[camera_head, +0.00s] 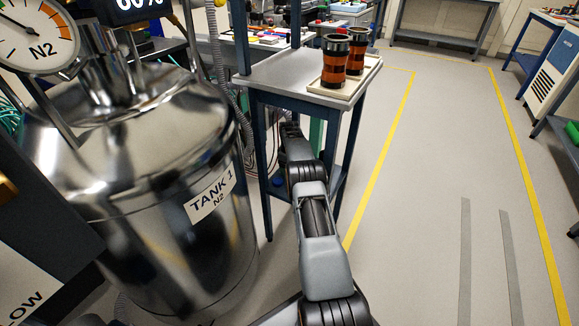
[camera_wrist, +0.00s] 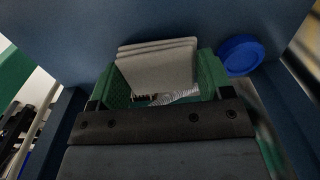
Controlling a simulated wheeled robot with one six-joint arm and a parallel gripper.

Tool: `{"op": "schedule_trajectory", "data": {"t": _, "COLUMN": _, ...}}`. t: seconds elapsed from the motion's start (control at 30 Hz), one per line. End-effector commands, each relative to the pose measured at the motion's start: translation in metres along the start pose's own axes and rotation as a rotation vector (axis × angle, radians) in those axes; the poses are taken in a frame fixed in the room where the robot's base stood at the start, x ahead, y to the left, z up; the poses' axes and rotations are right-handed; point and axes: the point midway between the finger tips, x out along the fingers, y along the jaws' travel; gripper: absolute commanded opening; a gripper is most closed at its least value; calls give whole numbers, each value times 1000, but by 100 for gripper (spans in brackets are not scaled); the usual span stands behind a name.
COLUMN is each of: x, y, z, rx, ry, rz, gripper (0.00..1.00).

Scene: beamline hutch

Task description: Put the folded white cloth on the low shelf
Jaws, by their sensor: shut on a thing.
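The folded white cloth (camera_wrist: 158,66) shows in the wrist view as a pale stack of flat layers. My gripper (camera_wrist: 160,88), with green finger pads, is shut on the cloth, which stands out in front of the fingers. In the head view my arm reaches down beside and under the small grey-topped table, and the gripper and cloth are hidden there. The low shelf (camera_head: 338,180) of that table shows only in part behind my arm. A dark blue surface (camera_wrist: 200,18) fills the background of the wrist view; whether the cloth touches it I cannot tell.
The table top (camera_head: 285,75) bears a tray (camera_head: 316,88) with two dark-and-orange cylinders (camera_head: 334,62). A shiny metal tank (camera_head: 150,190) stands close on the left. A round blue thing (camera_wrist: 240,55) lies just right of the cloth. The floor (camera_head: 440,150) on the right is clear.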

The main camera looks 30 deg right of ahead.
Motion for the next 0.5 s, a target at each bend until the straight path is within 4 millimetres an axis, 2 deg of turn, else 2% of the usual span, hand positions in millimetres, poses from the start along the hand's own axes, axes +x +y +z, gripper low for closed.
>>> {"op": "schedule_trajectory", "data": {"t": 0.1, "x": 0, "y": 0, "z": 0, "rx": 0, "ry": 0, "rz": 0, "gripper": 47}}
{"op": "schedule_trajectory", "data": {"t": 0.13, "x": 1, "y": 0, "z": 0, "rx": 0, "ry": 0, "rz": 0, "gripper": 75}}
{"op": "schedule_trajectory", "data": {"t": 0.37, "x": 0, "y": 0, "z": 0, "rx": 0, "ry": 0, "rz": 0, "gripper": 97}}
{"op": "schedule_trajectory", "data": {"t": 0.5, "x": 0, "y": 0, "z": 0, "rx": 0, "ry": 0, "rz": 0, "gripper": 98}}
